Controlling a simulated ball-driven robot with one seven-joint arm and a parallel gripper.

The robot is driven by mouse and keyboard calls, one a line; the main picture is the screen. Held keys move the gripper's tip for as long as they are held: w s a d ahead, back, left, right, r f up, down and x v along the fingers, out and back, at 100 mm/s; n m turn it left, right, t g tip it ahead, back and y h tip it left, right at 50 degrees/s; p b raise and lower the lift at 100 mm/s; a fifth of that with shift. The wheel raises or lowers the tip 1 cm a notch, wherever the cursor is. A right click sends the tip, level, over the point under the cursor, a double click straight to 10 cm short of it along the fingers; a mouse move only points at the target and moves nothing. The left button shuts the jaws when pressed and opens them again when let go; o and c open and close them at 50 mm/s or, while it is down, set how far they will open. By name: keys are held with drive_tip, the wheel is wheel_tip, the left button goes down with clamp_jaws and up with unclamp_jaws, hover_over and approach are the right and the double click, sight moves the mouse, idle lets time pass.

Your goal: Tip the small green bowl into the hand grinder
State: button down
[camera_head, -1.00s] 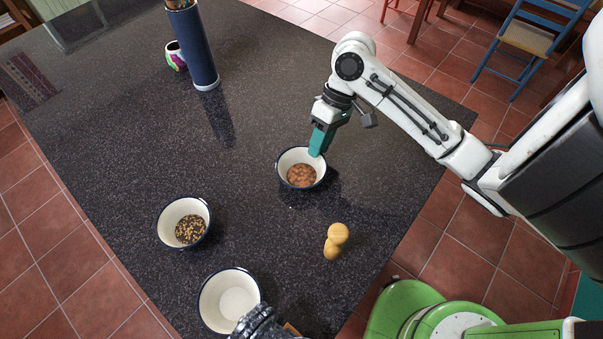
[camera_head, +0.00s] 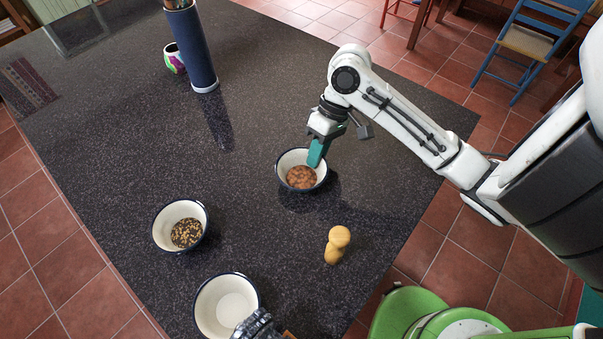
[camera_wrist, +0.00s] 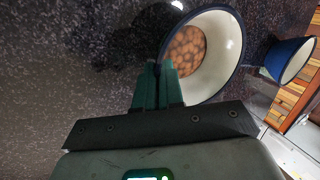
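No green bowl shows; the bowls are white inside with dark blue rims. One bowl (camera_head: 282,160) with brown round contents (camera_head: 301,177) stands on the dark counter. My gripper (camera_head: 316,157) is at its far right rim. In the wrist view my teal fingers (camera_wrist: 157,84) are close together at the edge of this bowl (camera_wrist: 229,50), apparently pinching its rim. The bowl looks upright. I cannot clearly identify the hand grinder; a dark ridged object (camera_head: 257,326) at the bottom edge, mostly cut off, may be it.
A bowl (camera_head: 196,209) of mixed dark and yellow bits stands left, an empty bowl (camera_head: 241,290) lower left. A tall blue cylinder (camera_head: 191,50) and patterned cup (camera_head: 174,58) stand far back. The counter's middle is clear.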

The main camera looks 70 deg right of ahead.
idle(0.3)
drive_tip(key=shift+r+p, duration=2.2)
drive_tip(key=shift+r, duration=1.35)
drive_tip(key=shift+w, duration=0.1)
